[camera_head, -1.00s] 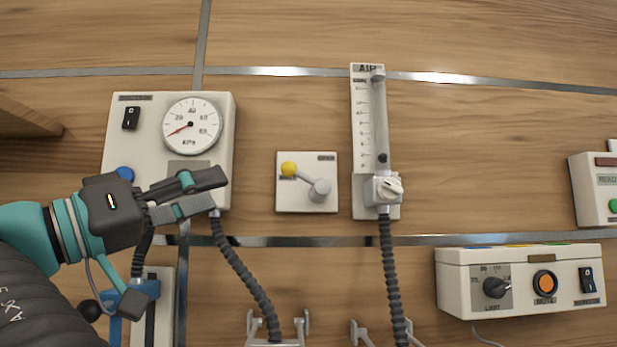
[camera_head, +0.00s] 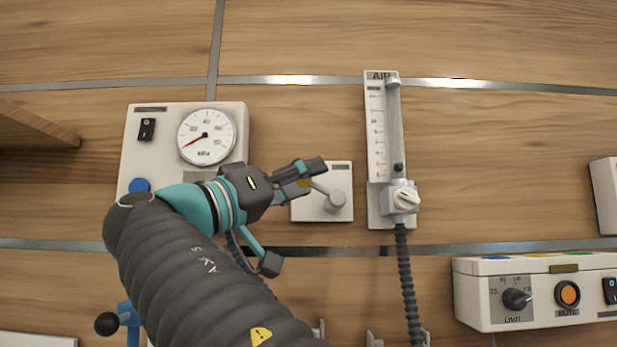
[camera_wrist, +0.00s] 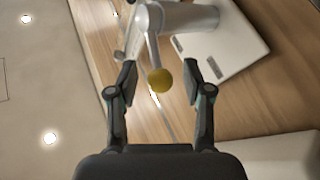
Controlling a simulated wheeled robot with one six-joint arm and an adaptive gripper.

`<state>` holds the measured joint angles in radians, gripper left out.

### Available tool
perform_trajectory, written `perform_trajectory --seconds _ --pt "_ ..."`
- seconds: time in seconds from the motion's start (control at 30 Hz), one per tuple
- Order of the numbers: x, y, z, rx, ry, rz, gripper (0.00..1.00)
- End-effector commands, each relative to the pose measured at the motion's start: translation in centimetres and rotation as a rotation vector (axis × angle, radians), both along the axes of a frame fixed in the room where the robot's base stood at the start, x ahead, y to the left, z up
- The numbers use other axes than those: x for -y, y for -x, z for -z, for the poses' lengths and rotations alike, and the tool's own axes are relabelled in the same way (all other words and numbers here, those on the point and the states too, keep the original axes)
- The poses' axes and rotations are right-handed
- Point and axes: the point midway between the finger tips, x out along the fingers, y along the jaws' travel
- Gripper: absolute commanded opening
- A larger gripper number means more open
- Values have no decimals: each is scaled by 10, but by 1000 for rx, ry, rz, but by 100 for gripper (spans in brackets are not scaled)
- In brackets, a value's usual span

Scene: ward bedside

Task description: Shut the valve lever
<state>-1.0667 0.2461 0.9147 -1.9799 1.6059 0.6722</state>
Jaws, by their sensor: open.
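The valve lever (camera_head: 321,188) is a grey arm on a white wall plate (camera_head: 308,212). Its round pivot (camera_head: 335,200) is at the right and its yellow knob (camera_head: 304,183) at the upper left, partly hidden by my gripper. My gripper (camera_head: 314,176) is open, with its fingers at the knob. In the wrist view the yellow knob (camera_wrist: 160,80) shows between the two fingertips of my gripper (camera_wrist: 161,78), with a visible gap on each side. The lever's grey arm (camera_wrist: 153,47) runs up from the knob to the pivot (camera_wrist: 150,15).
A flowmeter (camera_head: 379,130) marked AIR, with a white knob and hose, is just right of the valve plate. A gauge box (camera_head: 136,125) is behind my arm at the left. A control box (camera_head: 468,300) is lower right. Bare wood wall lies above the plate.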

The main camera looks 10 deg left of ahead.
Motion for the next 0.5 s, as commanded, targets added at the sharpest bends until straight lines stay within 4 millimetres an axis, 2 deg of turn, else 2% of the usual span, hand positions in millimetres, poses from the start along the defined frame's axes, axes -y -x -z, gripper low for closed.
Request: perform_trajectory --seconds 0.3,0.5 --pt "1 -2 -1 -1 0 -1 50" --pt "1 -2 -1 0 0 0 0"
